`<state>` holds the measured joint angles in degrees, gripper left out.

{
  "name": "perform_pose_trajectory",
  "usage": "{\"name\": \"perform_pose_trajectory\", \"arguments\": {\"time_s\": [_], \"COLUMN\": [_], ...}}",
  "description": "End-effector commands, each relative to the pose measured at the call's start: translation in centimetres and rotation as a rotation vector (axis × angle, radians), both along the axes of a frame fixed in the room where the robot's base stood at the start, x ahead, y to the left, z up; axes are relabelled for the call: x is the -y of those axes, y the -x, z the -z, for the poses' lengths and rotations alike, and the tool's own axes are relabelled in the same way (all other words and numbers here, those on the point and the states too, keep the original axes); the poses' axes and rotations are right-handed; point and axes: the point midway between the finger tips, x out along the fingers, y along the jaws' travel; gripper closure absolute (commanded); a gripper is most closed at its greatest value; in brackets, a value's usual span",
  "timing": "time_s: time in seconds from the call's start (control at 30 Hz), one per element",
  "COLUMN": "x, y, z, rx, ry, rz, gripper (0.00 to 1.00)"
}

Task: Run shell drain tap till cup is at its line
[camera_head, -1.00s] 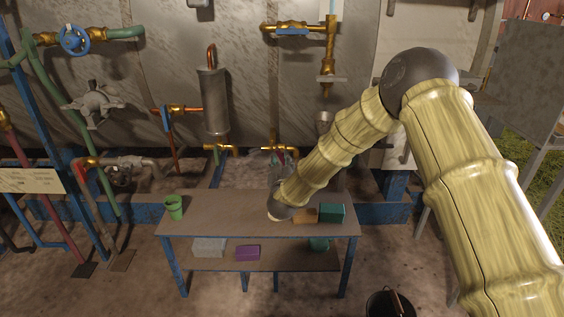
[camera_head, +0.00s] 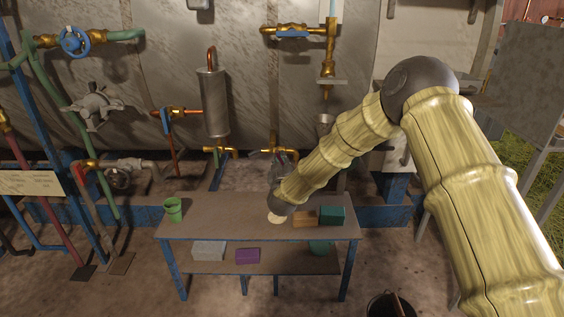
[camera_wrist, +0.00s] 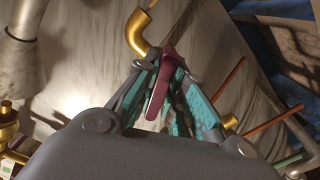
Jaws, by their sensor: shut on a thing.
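In the wrist view, my gripper (camera_wrist: 168,68) is shut on a dark red lever (camera_wrist: 158,100) between its teal-lined fingers. A curved brass pipe (camera_wrist: 138,34) is just beyond the fingertips. In the head view, my gripper (camera_head: 279,156) is at the low brass pipework (camera_head: 274,142) behind the bench, and the lever cannot be made out there. A green cup (camera_head: 173,211) stands upright at the left end of the bench, well away from my gripper. Its line and contents are too small to tell. Any flow from the tap is not visible.
The bench (camera_head: 225,222) also bears an orange-brown block (camera_head: 305,217) and a teal box (camera_head: 332,216) at the right. Its lower shelf holds a pale box (camera_head: 209,250) and a purple box (camera_head: 248,255). A black bucket (camera_head: 385,304) stands on the floor. Pipes and valves crowd the left.

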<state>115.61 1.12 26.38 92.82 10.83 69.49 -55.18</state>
Motion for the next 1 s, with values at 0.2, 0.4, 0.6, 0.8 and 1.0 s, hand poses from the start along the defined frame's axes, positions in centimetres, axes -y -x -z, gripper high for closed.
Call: {"name": "perform_pose_trajectory", "arguments": {"time_s": [0.2,0.4,0.6,0.8,1.0], "x": [0.01,-0.01,-0.03,-0.02,-0.05], "y": [0.0,0.0,-0.02,-0.01,0.0], "z": [-0.12,-0.12,-0.12,-0.04,0.04], "rx": [0.0,-0.001,0.0,0.0,0.001], "ry": [-0.054,-0.175,-0.314,-0.426,-0.491], "rz": [0.0,0.001,0.002,0.002,0.002], "gripper": [1.0,1.0,1.0,1.0,1.0]}}
